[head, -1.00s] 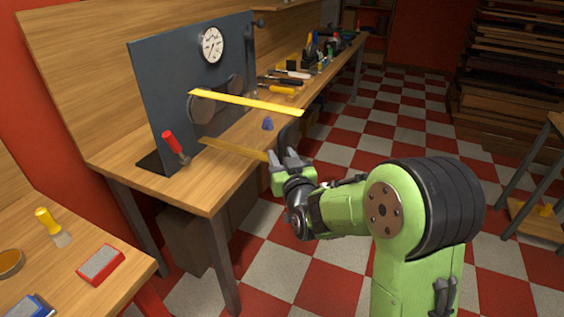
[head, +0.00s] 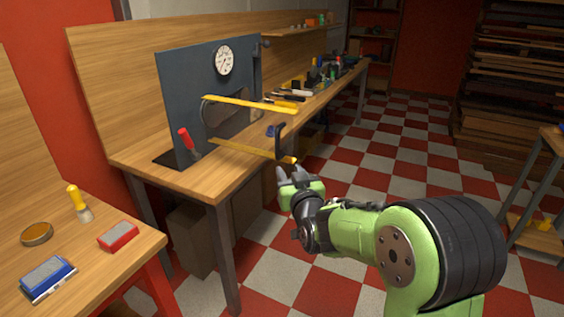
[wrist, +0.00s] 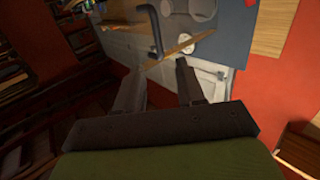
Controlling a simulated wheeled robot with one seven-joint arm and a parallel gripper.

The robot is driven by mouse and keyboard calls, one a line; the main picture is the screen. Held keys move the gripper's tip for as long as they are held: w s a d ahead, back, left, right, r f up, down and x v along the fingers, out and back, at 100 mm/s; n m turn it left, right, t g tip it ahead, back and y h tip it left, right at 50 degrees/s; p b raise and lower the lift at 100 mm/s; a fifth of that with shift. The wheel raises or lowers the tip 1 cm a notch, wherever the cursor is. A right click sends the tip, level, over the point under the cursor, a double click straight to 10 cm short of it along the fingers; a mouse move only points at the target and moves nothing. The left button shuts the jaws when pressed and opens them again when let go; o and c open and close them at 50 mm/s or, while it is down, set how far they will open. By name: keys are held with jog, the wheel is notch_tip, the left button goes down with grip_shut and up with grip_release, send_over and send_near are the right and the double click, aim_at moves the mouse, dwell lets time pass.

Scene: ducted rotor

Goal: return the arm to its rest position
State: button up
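My green arm reaches in from the lower right in the head view. My gripper (head: 289,174) is in front of the workbench's front edge, just below the end of the lower yellow bar, and seems apart from it. In the wrist view my gripper (wrist: 158,80) shows two dark fingers spread apart with nothing between them. The blue-grey panel (head: 177,90) with a round white dial (head: 224,60) stands on the bench. Two yellow bars, an upper (head: 248,105) and a lower (head: 240,148), extend from it towards the right.
The wooden workbench (head: 205,187) holds a red-handled tool (head: 187,140) and several tools further back. A second bench (head: 100,262) at lower left carries a yellow-handled brush (head: 77,200), a red block (head: 118,236) and a blue one (head: 47,279). The checkered floor (head: 350,150) behind my arm is clear.

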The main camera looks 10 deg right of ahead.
jog(key=s+d+f+m+g+h+p, duration=0.2)
jog(key=s+g, duration=1)
jog(key=s, duration=2.6)
notch_tip(320, 180, up, 15)
jog(key=d+n+p, duration=0.1)
jog(key=p, duration=1.4)
jog(key=shift+w+p, duration=0.3)
jog(key=shift+p, duration=0.05)
